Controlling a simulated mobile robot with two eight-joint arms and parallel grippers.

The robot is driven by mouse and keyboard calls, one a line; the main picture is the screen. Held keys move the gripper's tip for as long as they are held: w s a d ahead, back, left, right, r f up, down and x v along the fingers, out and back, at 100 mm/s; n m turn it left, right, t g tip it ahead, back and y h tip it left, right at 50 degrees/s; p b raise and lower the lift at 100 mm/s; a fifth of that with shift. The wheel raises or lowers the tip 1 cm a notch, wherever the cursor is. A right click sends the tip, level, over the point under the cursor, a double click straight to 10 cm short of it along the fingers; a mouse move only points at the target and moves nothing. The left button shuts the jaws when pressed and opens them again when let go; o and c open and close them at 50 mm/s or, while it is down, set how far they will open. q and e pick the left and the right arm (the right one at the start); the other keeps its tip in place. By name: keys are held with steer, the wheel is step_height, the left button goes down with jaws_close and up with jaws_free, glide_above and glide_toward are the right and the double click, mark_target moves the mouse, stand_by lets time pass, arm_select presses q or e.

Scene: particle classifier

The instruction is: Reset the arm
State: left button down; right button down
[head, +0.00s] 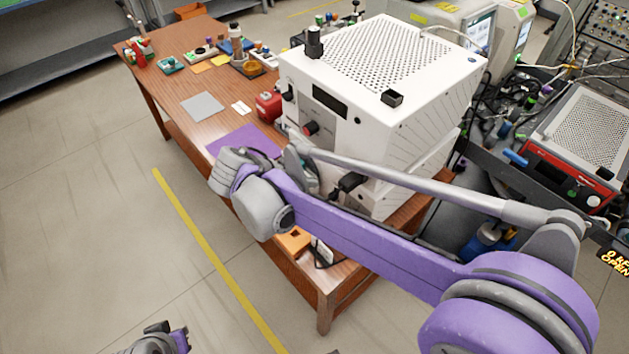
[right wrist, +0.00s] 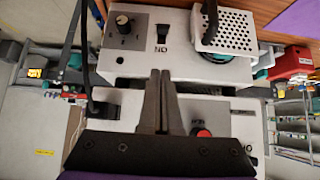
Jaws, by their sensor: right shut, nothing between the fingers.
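My right arm (head: 365,235) reaches in from the right in the head view, in front of the white machine (head: 420,110). Its bent wrist (head: 262,205) hangs over the front edge of the wooden table. The arm hides most of the gripper there. In the right wrist view my right gripper (right wrist: 160,75) is shut and empty, its dark fingers together in front of white panels (right wrist: 135,65) with knobs and a switch. I cannot tell whether the fingertips touch the panels. Part of my left arm (head: 160,342) shows at the bottom left edge; its jaws are not clear.
The wooden table (head: 170,85) holds a grey mat (head: 203,106), a purple mat (head: 240,143), a red box (head: 268,106) and several small items at its far end. A red-fronted instrument (head: 568,160) stands at right. The floor left of the yellow line (head: 205,243) is clear.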

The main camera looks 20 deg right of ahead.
stand_by(0.5)
steer(key=s+f+n+t+y+p, duration=0.1)
steer(key=s+f+n+y+p, duration=0.1)
steer(key=s+n+y, duration=0.2)
steer(key=s+f+n+t+y+p, duration=0.1)
steer(key=s+n+y, duration=0.3)
steer(key=s+n, duration=0.6)
steer(key=shift+s+d+f+y+p, duration=0.4)
steer(key=shift+s+p, duration=0.3)
steer(key=shift+s, duration=1.25)
